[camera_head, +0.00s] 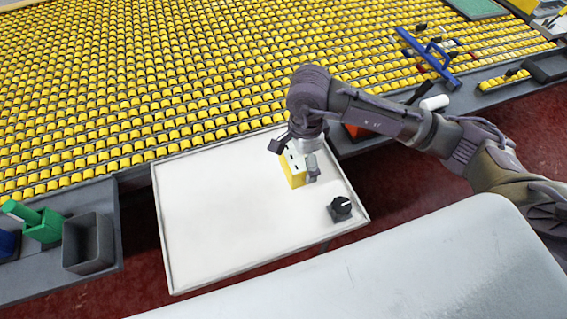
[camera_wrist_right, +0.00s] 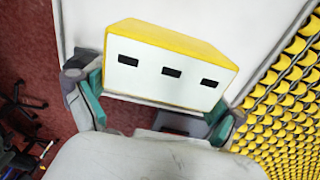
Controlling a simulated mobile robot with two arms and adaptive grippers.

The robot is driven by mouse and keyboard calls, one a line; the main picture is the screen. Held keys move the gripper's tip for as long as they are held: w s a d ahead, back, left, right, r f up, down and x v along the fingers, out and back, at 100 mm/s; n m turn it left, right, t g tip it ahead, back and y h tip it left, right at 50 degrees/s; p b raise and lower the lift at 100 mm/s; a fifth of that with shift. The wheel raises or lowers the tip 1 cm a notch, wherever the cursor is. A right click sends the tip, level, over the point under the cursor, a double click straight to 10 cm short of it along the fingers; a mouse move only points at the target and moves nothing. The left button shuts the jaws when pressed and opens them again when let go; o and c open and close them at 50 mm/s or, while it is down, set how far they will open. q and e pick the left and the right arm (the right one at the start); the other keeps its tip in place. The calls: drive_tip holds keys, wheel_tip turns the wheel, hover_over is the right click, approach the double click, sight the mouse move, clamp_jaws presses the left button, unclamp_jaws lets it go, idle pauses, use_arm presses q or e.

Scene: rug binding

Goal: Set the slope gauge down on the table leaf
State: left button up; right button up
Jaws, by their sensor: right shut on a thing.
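The slope gauge (camera_head: 295,172) is a yellow and white block, with three dark slots on its white face in the right wrist view (camera_wrist_right: 170,72). My right gripper (camera_head: 295,159) is shut on it, with one finger on either side; the fingers also show in the wrist view (camera_wrist_right: 158,110). The table leaf (camera_head: 215,215) is a flat pale board with a thin rim. The gauge is over its right part. I cannot tell whether its underside touches the leaf. My left gripper is not in view.
A black knob-like piece (camera_head: 340,208) stands at the leaf's right corner, near the gauge. A bed of yellow rollers (camera_head: 150,90) lies behind the leaf. A grey bin (camera_head: 88,243) and a green holder (camera_head: 42,226) stand at left. The leaf's left and middle are bare.

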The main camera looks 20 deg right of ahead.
sight(288, 159)
drive_tip(key=shift+w+a+f, duration=0.8)
drive_tip(key=shift+w+a, duration=0.2)
drive_tip(key=shift+w, duration=0.1)
drive_tip(key=shift+w+a+f+p, duration=0.2)
drive_tip(key=shift+w+f+p, duration=0.1)
drive_tip(key=shift+w+f, duration=0.1)
wheel_tip(288, 159, down, 4)
drive_tip(key=shift+s+r+p, duration=0.1)
drive_tip(key=shift+p, duration=0.5)
drive_tip(key=o, duration=0.7)
drive_tip(key=shift+f, duration=0.2)
drive_tip(key=shift+o, duration=0.5)
drive_tip(key=shift+r, duration=0.1)
